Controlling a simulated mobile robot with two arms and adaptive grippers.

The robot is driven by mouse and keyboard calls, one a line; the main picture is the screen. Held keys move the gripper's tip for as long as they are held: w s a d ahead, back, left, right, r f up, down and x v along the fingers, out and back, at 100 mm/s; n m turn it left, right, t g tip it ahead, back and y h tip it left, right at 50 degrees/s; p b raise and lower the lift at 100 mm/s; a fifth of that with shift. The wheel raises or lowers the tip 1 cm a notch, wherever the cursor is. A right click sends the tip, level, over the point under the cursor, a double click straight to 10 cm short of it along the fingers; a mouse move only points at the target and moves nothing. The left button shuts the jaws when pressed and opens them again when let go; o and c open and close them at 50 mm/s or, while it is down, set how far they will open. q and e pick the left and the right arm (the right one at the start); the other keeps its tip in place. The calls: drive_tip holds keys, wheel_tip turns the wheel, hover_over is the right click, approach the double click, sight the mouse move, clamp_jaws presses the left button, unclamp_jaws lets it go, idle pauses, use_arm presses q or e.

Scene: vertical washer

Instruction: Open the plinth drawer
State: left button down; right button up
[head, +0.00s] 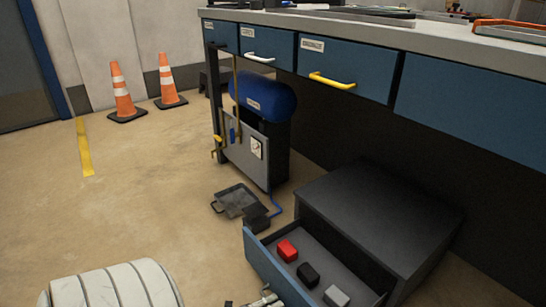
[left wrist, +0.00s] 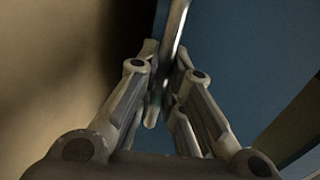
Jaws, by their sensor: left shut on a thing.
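The plinth drawer (head: 262,270) has a blue front and stands pulled out from the dark plinth box (head: 380,215) on the floor. A red block (head: 287,250), a black block (head: 308,274) and a grey block (head: 336,296) lie inside it. My left gripper (head: 264,299) is at the drawer front, partly cut off by the bottom edge of the head view. In the left wrist view my left gripper (left wrist: 162,95) is shut on the metal drawer handle (left wrist: 175,40), with the blue front behind. My right gripper is not in view.
A workbench with blue drawers (head: 345,70) overhangs the plinth. A blue tank (head: 263,96) on a grey-panelled stand and a grey tray (head: 236,201) are left of the plinth. Two orange cones (head: 122,92) stand at the back.

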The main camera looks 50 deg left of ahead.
use_arm(q)
drive_tip(key=c, duration=1.5)
unclamp_jaws()
drive_tip(key=shift+c, duration=0.2)
drive_tip(key=shift+s, duration=0.1)
drive_tip(key=v, duration=1.1)
drive_tip(key=shift+s, duration=0.45)
